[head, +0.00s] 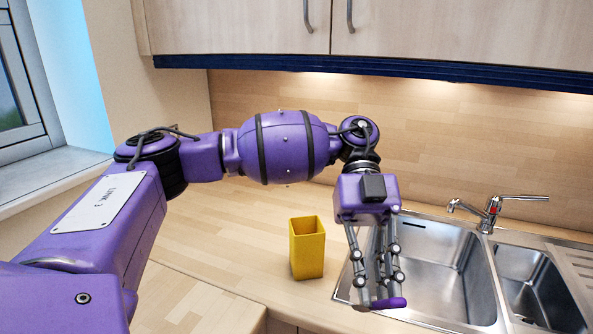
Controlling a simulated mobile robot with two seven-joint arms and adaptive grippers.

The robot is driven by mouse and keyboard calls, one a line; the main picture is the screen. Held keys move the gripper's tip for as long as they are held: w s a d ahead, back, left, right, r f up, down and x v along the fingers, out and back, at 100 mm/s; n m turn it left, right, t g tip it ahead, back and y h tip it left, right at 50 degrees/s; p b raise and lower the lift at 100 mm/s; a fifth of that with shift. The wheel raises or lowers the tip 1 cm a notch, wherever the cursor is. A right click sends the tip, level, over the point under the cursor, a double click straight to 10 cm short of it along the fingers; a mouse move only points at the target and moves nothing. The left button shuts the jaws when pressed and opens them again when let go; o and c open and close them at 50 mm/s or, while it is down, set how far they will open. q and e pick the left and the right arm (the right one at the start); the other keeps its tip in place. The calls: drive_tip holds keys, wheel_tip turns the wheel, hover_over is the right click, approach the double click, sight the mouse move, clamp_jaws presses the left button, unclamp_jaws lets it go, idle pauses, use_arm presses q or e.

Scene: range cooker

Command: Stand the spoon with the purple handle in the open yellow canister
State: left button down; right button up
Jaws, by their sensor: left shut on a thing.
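The open yellow canister (307,252) stands upright on the wooden worktop, left of the sink. My left gripper (379,300) points down, to the right of the canister and near the front left corner of the sink. It is shut on the spoon with the purple handle (392,303). The purple handle shows at the fingertips and lies roughly level, its end to the right. The rest of the spoon is mostly hidden by the fingers. The spoon is apart from the canister. My right gripper is not in view.
A steel sink (437,262) with two basins fills the right side, with a mixer tap (490,212) behind it. Wall cupboards (430,35) hang above. The worktop (220,235) left of the canister is clear. A window (25,90) is at the left.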

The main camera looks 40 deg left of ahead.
use_arm(q)
drive_tip(key=w+a+r+n+t+h+p, duration=0.1)
drive_tip(key=w+a+r+n+t+h, duration=0.15)
drive_tip(key=w+a+n+t, duration=0.8)
drive_tip(key=w+a+r+n+t+h, duration=0.1)
drive_tip(key=w+a+r+n+t, duration=0.45)
drive_tip(key=a+n+t, duration=0.8)
wheel_tip(320, 180, down, 17)
drive_tip(key=w+a+m+b, duration=0.1)
drive_tip(key=a+b, duration=0.1)
drive_tip(key=b, duration=0.3)
drive_tip(key=shift+w+r+m, duration=0.15)
drive_tip(key=shift+w+m, duration=0.15)
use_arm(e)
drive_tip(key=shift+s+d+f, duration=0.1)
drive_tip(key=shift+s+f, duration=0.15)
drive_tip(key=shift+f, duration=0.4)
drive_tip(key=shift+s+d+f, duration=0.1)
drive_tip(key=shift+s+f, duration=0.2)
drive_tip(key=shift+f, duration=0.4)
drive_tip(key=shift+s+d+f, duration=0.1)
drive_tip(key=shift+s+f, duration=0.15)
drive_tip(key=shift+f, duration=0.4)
